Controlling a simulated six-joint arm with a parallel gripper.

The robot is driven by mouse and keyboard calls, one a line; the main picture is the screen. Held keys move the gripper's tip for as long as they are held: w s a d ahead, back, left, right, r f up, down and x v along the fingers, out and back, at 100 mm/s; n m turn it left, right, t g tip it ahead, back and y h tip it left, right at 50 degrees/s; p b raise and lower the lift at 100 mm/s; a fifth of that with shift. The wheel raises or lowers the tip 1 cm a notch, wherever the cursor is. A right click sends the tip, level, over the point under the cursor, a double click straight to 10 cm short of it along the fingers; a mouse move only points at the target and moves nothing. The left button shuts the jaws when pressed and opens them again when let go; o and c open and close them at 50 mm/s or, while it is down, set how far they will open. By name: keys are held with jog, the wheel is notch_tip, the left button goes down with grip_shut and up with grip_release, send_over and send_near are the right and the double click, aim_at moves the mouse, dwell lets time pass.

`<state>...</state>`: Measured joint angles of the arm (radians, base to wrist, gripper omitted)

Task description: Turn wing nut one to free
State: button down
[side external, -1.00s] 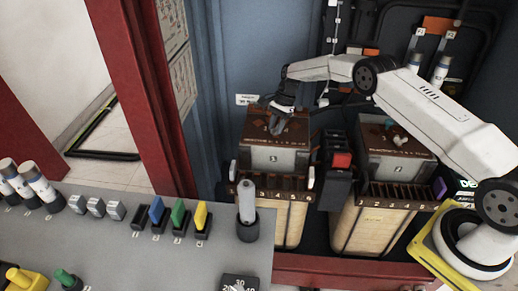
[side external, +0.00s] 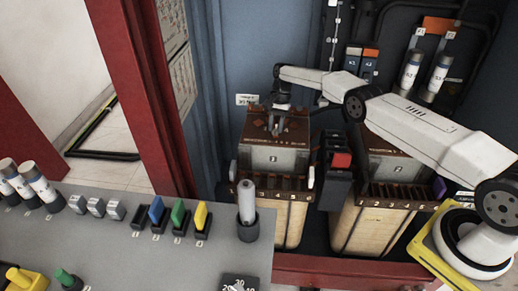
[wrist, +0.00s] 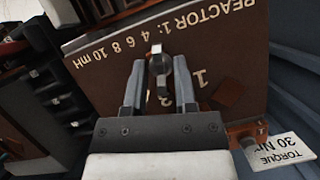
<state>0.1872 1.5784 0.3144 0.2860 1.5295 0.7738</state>
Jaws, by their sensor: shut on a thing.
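The brown top plate of reactor 1 (side external: 292,140) is on the left unit in the side view. In the wrist view its lettered face (wrist: 110,65) fills the middle. Wing nut one (wrist: 157,62) is a small grey metal piece between my gripper's fingers, by the number 1. My gripper (wrist: 160,72) is shut on it, with one finger on each side. In the side view my gripper (side external: 276,127) points down onto the plate; the nut is too small to make out there.
A second reactor (side external: 398,165) stands to the right, its top partly hidden by my arm. A dark block with a red top (side external: 341,160) sits between the two units. A torque label (wrist: 277,151) lies at the wrist view's lower right.

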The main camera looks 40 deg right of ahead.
jog(key=shift+n, duration=0.5)
dwell(0.4)
jog(key=c, duration=0.7)
grip_release()
jog(key=shift+s, duration=0.1)
jog(key=shift+m, duration=0.5)
jog(key=shift+m+t, duration=0.3)
jog(key=shift+m, duration=0.4)
